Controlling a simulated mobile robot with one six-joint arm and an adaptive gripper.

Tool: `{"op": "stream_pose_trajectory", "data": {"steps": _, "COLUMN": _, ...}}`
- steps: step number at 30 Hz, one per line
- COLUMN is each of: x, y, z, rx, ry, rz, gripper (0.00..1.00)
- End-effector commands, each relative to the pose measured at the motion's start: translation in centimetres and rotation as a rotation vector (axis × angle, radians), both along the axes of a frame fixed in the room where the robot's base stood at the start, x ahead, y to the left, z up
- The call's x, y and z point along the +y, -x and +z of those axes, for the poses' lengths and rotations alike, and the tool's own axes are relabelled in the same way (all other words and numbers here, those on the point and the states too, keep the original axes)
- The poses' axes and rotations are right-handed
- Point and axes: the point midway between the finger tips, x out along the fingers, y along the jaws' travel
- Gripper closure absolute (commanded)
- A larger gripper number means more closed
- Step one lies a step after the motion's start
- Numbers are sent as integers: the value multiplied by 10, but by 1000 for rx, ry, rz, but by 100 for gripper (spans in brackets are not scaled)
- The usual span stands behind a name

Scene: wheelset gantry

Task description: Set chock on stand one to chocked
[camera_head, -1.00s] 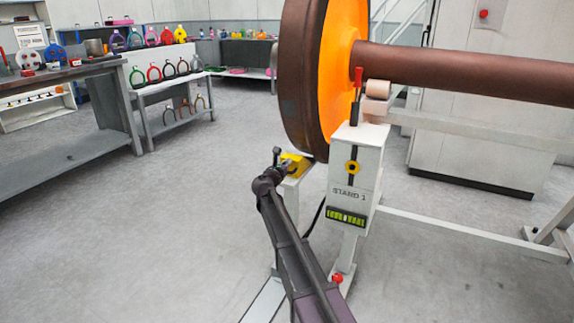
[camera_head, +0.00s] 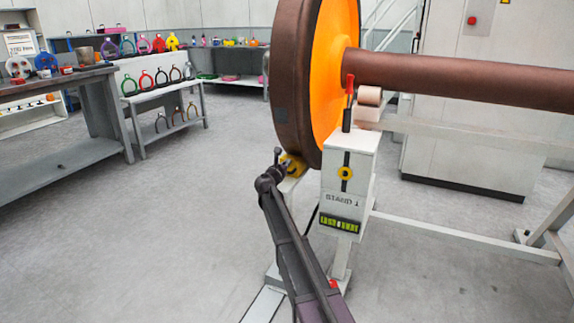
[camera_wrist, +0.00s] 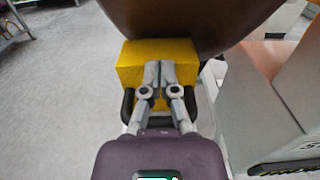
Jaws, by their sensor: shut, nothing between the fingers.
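The yellow chock (camera_head: 294,167) sits low beside stand one (camera_head: 343,197), at the bottom of the big brown wheel (camera_head: 288,115). In the wrist view the chock (camera_wrist: 133,62) is a yellow block with dark side pieces. The wheel rim (camera_wrist: 190,22) overlaps its far edge; I cannot tell if they touch. My gripper (camera_wrist: 160,68) is shut, its fingers together in front of the chock's near face. Nothing is between the fingers. In the head view my arm partly hides the gripper and the chock.
A red-handled lever (camera_head: 349,88) and a roller (camera_head: 369,96) are atop the stand. The brown axle (camera_head: 460,78) runs right. A grey cabinet (camera_head: 470,140) stands behind. Shelves with coloured items (camera_head: 165,85) are at back left. The floor at left is clear.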

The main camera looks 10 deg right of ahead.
Motion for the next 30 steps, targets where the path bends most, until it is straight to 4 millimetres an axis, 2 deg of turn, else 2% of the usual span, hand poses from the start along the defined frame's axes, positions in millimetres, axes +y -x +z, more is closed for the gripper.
{"op": "stream_pose_trajectory", "data": {"steps": 7, "x": 0, "y": 0, "z": 1, "rx": 0, "ry": 4, "rz": -3, "gripper": 100}}
{"op": "stream_pose_trajectory", "data": {"steps": 14, "x": 13, "y": 15, "z": 0, "rx": 0, "ry": 1, "rz": -1, "gripper": 100}}
{"op": "stream_pose_trajectory", "data": {"steps": 30, "x": 67, "y": 85, "z": 0, "rx": -1, "ry": 1, "rz": 1, "gripper": 100}}
